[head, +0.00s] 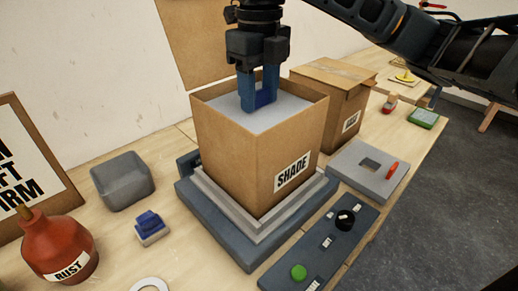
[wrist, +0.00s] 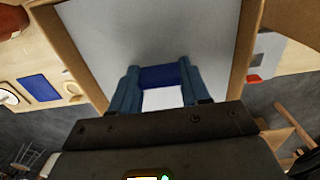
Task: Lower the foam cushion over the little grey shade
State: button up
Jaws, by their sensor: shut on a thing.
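The pale grey foam cushion (head: 290,107) lies roughly level inside the open cardboard box marked SHADE (head: 225,145), a little below its rim. It fills most of the opening and also shows in the wrist view (wrist: 130,35). My gripper (head: 258,104) points down into the box, its blue fingers shut on a dark blue grip piece on top of the cushion; this piece shows between the fingers in the wrist view (wrist: 163,76). The little grey shade is not visible; whatever lies under the cushion is hidden, and I cannot tell whether the cushion touches it.
The box stands on a stepped grey base (head: 225,225). A control panel (head: 325,240) with a green button and black knob lies in front. A second carton (head: 335,95) stands behind right. A grey bin (head: 123,180), blue-topped block (head: 150,228) and red RUST bottle (head: 58,250) are left.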

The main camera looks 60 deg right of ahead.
aim_at(259, 107)
jog(key=shift+f+b, duration=1.45)
jog(key=shift+f, duration=0.4)
dwell(1.1)
jog(key=o, duration=1.5)
jog(key=shift+r, duration=0.1)
jog(key=shift+r+p, duration=3.4)
jog(key=shift+r, duration=0.55)
